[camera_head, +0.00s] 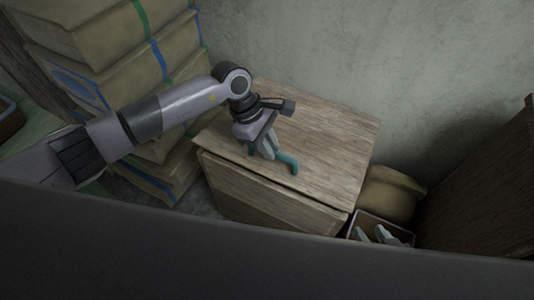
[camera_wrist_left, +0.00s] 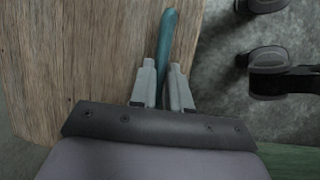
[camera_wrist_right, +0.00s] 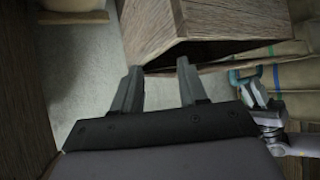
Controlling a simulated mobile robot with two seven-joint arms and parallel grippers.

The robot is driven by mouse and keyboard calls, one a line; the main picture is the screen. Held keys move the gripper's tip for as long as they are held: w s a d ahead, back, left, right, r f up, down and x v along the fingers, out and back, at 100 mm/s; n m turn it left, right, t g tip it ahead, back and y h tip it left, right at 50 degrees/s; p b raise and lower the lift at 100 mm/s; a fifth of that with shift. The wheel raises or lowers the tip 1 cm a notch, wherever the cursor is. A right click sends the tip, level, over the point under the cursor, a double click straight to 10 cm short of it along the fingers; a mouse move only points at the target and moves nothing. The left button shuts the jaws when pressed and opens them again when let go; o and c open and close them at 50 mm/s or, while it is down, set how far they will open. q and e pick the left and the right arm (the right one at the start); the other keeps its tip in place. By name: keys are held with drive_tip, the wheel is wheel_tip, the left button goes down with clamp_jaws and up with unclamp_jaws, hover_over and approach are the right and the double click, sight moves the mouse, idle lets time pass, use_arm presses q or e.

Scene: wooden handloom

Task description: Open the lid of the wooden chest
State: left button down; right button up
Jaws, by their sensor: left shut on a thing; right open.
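The wooden chest (camera_head: 265,195) stands against the wall in the middle of the head view. Its flat plank lid (camera_head: 330,135) is on top, and a dark gap shows under the lid's front edge. The right wrist view also shows the chest (camera_wrist_right: 215,20) with a dark gap. My left gripper (camera_head: 275,157) is over the lid's front edge, shut on a teal handle (camera_wrist_left: 168,40). The right wrist view shows the left gripper with the teal handle (camera_wrist_right: 250,85). My right gripper (camera_wrist_right: 157,80) is open and empty near a chest corner.
Stacked cartons with green and blue bands (camera_head: 110,60) stand left of the chest. A tan sack (camera_head: 390,190) lies to its right, near a dark wooden piece (camera_head: 485,190). A dark shape with pale pieces at the lower right is unclear. Bare floor (camera_wrist_right: 90,65) shows beside the chest.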

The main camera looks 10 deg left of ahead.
use_arm(q)
drive_tip(key=w+d+r+b, duration=0.1)
drive_tip(key=w+r, duration=0.3)
drive_tip(key=r, duration=0.2)
drive_tip(key=w+d+r+g+b, duration=0.1)
drive_tip(key=w+r+b, duration=0.1)
drive_tip(key=w+r, duration=0.2)
wheel_tip(320, 180, up, 4)
drive_tip(key=shift+d+f+y, duration=0.25)
drive_tip(key=shift+y, duration=0.05)
use_arm(e)
drive_tip(key=shift+w+a+r+n+t+y, duration=0.2)
drive_tip(key=shift+w+a+r, duration=0.05)
drive_tip(key=shift+a, duration=0.4)
drive_tip(key=shift+w+a+r+n+t+y, duration=0.2)
drive_tip(key=shift+w+a+r, duration=0.05)
drive_tip(key=shift+a, duration=0.35)
use_arm(q)
drive_tip(key=shift+w, duration=0.1)
drive_tip(key=c, duration=1.5)
unclamp_jaws()
drive_tip(key=o, duration=0.4)
drive_tip(key=shift+w+f, duration=0.1)
drive_tip(key=shift+f, duration=0.1)
drive_tip(key=shift+d+r, duration=0.1)
drive_tip(key=shift+r, duration=0.1)
use_arm(e)
drive_tip(key=shift+w+d+f, duration=0.1)
drive_tip(key=shift+w+d, duration=0.05)
